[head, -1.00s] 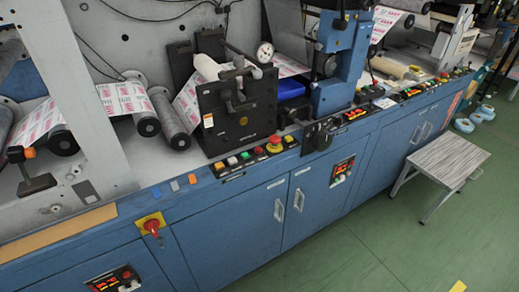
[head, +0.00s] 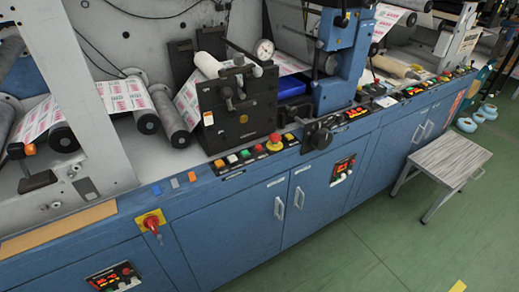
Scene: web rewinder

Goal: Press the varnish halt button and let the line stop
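A blue web machine (head: 235,225) runs from the lower left to the upper right. On its front ledge, a control strip (head: 235,166) holds several small coloured buttons and a red mushroom button (head: 274,142) on a yellow base. The strip lies in front of a black roller unit (head: 240,112) with a round gauge (head: 264,49). Further right, more button strips (head: 357,112) sit along the ledge. The labels are too small to read, so I cannot tell which button is the varnish halt. Neither of my grippers is in view.
A red rotary switch (head: 151,222) on a yellow plate and a panel with lit digits (head: 115,276) are on the front at left. A grey step stool (head: 440,168) stands on the green floor (head: 370,245) at right. The floor before the cabinets is otherwise mostly clear.

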